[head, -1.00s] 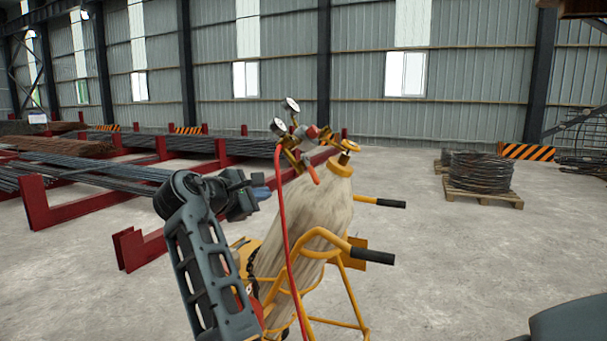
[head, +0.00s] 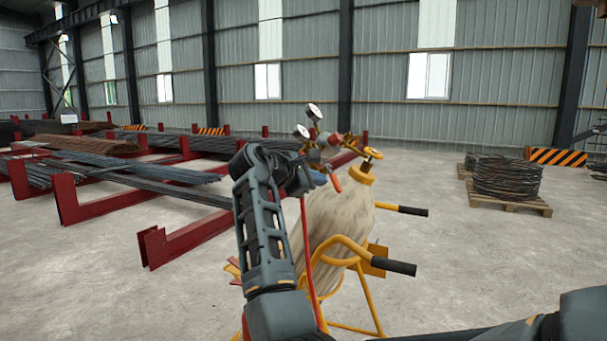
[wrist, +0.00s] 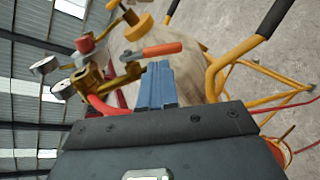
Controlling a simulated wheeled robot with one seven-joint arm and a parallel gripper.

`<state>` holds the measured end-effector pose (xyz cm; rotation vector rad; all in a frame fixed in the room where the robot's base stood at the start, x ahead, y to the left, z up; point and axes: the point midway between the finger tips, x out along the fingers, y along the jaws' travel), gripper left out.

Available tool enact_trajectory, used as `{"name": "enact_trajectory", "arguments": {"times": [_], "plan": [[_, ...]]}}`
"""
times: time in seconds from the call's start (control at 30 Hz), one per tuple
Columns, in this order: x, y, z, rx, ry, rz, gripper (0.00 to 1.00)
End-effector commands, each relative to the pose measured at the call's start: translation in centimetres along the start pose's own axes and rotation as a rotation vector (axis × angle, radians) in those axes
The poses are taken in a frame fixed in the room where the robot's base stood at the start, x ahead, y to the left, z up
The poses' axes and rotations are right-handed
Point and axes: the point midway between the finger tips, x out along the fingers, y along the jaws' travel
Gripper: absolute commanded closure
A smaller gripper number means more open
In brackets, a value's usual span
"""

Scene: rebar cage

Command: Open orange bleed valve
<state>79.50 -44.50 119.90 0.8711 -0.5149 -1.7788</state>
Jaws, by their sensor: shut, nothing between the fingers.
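The orange bleed valve handle (wrist: 160,49) is a short lever on a brass fitting (wrist: 125,60) in the wrist view, lying roughly crosswise. In the head view the orange lever (head: 331,180) shows just right of my gripper (head: 319,178), below the gauges. In the wrist view the blue fingers of my gripper (wrist: 155,70) are shut together and empty. Their tips appear just below the lever; I cannot tell whether they touch it. My wrist hides part of the fittings in the head view.
A pale gas cylinder (head: 335,215) leans in a yellow trolley (head: 347,243) with black-gripped handles. Two gauges (head: 314,111) stand above the valve, and a red hose (head: 307,255) hangs down. Red rebar racks (head: 185,238) are at left. Open floor lies to the right.

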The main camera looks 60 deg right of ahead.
Motion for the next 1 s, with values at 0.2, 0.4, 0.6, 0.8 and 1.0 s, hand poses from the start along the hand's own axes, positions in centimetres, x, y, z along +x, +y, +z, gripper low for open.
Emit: {"name": "enact_trajectory", "arguments": {"times": [0.2,0.4,0.6,0.8,1.0], "plan": [[2.8,0.1,0.0,0.0,0.001,-0.001,1.0],[3.7,0.0,0.0,0.001,0.001,-0.001,1.0],[3.7,0.0,0.0,0.001,0.001,0.0,1.0],[3.8,-0.1,-0.1,0.0,-0.002,0.022,1.0],[4.0,-0.4,-0.2,0.0,-0.005,0.142,1.0]]}}
